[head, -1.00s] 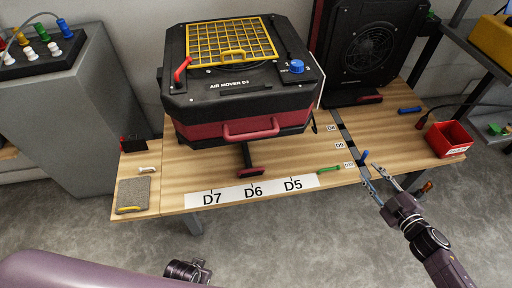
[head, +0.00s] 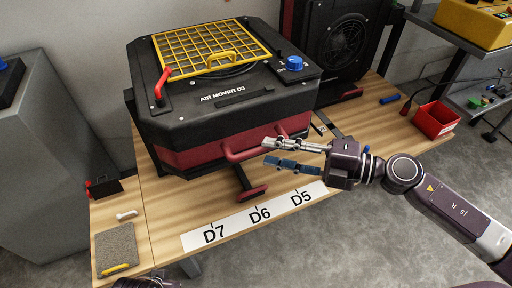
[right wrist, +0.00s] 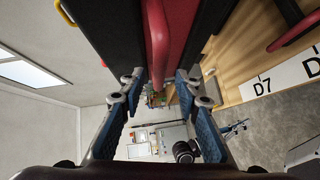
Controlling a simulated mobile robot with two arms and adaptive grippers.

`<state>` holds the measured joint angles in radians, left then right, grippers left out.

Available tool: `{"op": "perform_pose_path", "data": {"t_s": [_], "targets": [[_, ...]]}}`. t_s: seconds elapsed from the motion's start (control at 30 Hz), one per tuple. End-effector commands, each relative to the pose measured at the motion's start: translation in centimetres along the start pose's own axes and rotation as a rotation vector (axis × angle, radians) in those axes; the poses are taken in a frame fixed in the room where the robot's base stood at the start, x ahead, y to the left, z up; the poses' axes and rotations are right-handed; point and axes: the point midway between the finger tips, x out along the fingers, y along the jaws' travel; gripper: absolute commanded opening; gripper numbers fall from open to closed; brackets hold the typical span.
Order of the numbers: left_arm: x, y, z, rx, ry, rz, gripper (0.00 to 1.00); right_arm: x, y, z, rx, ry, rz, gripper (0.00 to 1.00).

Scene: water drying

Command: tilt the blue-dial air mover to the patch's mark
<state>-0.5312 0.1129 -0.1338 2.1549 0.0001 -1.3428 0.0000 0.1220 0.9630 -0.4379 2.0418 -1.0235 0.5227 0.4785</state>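The blue-dial air mover (head: 215,110) is a black and dark red box labelled AIR MOVER D3, with a yellow grille on top. Its blue dial (head: 294,63) is on the top right. A red handle (head: 240,154) runs along its front. My right gripper (head: 267,154) is open, with its fingertips at the right part of this handle. In the right wrist view the red handle (right wrist: 157,40) reaches down between the two fingers, which are apart. A white strip marked D7, D6, D5 (head: 235,226) lies along the table's front edge. A dark piece of my left arm barely shows at the bottom edge.
A second black air mover (head: 345,45) stands behind on the right. A red bin (head: 435,118) and a blue marker (head: 390,98) are at the right. A grey pad (head: 116,248) lies at the table's left. My right arm covers the table's right front.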

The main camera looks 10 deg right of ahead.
Motion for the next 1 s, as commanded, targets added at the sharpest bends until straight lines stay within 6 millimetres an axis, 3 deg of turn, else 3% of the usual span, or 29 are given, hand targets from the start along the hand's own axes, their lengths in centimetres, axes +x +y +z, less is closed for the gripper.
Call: {"op": "perform_pose_path", "data": {"t_s": [0.27, 0.6, 0.9, 1.0], "targets": [[1.3, 0.1, 0.3, 0.001, -0.006, 0.001, 0.00, 3.5, 0.2, 0.0, 0.000, 0.001, 0.003, 0.30], [1.7, 0.1, 0.6, 0.002, -0.013, 0.002, 0.00, 4.1, 0.0, 0.0, 0.000, 0.000, 0.001, 0.30], [1.6, 0.1, 0.5, 0.002, -0.010, 0.002, 0.00, 4.1, 0.0, 0.0, 0.000, 0.000, 0.001, 0.00], [1.6, 0.1, 0.4, 0.002, -0.008, 0.002, 0.00, 4.1, 0.0, 0.0, 0.000, 0.000, 0.001, 0.00]]}}
